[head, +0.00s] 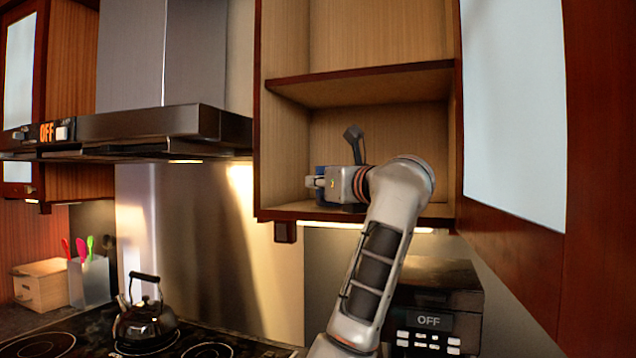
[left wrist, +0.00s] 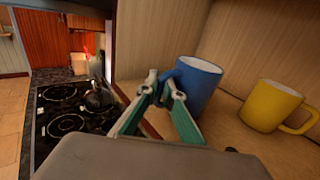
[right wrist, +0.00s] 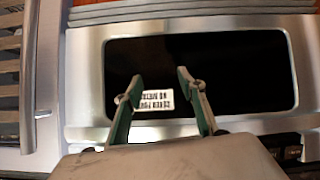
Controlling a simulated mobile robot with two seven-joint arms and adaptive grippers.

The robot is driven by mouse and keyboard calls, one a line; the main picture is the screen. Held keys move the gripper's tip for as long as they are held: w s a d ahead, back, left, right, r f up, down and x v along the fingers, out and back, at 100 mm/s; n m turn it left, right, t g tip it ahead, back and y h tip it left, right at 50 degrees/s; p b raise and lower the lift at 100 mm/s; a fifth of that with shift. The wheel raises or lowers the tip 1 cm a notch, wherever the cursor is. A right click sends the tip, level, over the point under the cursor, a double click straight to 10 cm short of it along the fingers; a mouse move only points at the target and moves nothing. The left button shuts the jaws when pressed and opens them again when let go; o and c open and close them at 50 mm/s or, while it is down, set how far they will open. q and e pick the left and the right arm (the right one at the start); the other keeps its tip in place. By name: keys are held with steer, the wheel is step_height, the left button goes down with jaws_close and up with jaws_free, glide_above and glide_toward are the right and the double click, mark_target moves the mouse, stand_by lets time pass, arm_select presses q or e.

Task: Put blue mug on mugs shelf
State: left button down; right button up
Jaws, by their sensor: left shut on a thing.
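The blue mug (left wrist: 199,86) stands upright on the lower shelf (left wrist: 232,140) of the open wall cabinet, near its left side wall. My left gripper (left wrist: 164,84) is shut on the mug's handle. In the head view my left gripper (head: 318,182) reaches into the lower compartment and hides most of the mug. A yellow mug (left wrist: 270,106) stands to the right on the same shelf, apart from the blue one. My right gripper (right wrist: 160,82) is open and empty, facing a dark appliance door (right wrist: 220,70); it is not seen in the head view.
An upper shelf board (head: 360,82) lies above my left gripper. An open cabinet door (head: 515,110) stands at the right. A range hood (head: 150,130) is at the left, over a cooktop with a kettle (head: 146,322).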

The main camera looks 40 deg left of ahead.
arm_select(q)
steer(key=shift+f, duration=0.25)
steer(key=c, duration=2.1)
jaws_free()
steer(key=shift+c, duration=0.2)
